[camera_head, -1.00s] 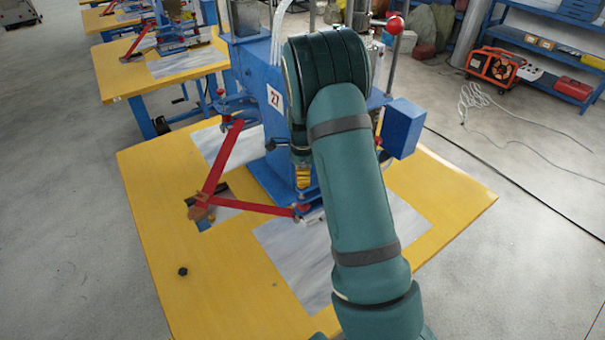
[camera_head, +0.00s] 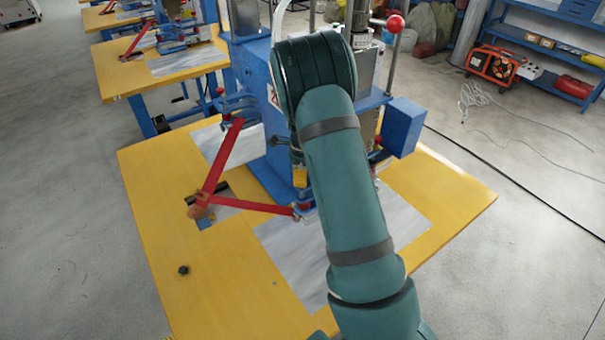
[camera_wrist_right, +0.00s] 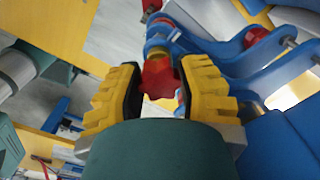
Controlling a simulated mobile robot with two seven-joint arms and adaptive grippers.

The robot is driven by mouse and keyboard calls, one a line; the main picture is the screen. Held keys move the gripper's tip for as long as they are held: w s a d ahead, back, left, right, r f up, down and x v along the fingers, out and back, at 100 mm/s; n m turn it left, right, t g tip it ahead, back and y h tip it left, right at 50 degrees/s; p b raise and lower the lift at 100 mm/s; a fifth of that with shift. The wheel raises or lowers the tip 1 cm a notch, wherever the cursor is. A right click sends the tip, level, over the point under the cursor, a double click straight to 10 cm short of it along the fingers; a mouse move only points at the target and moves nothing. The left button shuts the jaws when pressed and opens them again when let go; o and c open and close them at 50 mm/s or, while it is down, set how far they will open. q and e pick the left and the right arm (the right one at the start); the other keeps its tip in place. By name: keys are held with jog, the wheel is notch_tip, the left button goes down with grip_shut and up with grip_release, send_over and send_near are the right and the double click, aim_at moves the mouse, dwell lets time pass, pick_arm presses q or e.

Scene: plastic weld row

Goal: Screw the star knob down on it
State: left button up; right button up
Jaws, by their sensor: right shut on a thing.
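The red star knob (camera_wrist_right: 160,79) shows in the right wrist view between the two yellow fingers of my right gripper (camera_wrist_right: 159,92), which is shut on it. A blue round fitting (camera_wrist_right: 160,40) shows just beyond the knob; I cannot tell how far the knob is threaded. In the head view my right gripper (camera_head: 300,176) shows only as a small yellow patch beside the blue machine (camera_head: 266,150), and my arm hides much of the machine's front. My left gripper is not in view.
Red linkage arms (camera_head: 222,160) reach over the yellow table (camera_head: 150,215) left of the gripper. A small black knob-like piece (camera_head: 183,270) lies on the table. A blue box (camera_head: 402,127) juts from the machine's right side. The table's front left is mostly clear.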

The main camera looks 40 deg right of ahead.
jog(key=m, duration=0.5)
jog(key=shift+a, duration=0.1)
jog(key=m, duration=0.7)
jog(key=shift+m, duration=0.4)
jog(key=m, duration=0.3)
jog(key=shift+m, duration=0.4)
jog(key=o, duration=0.8)
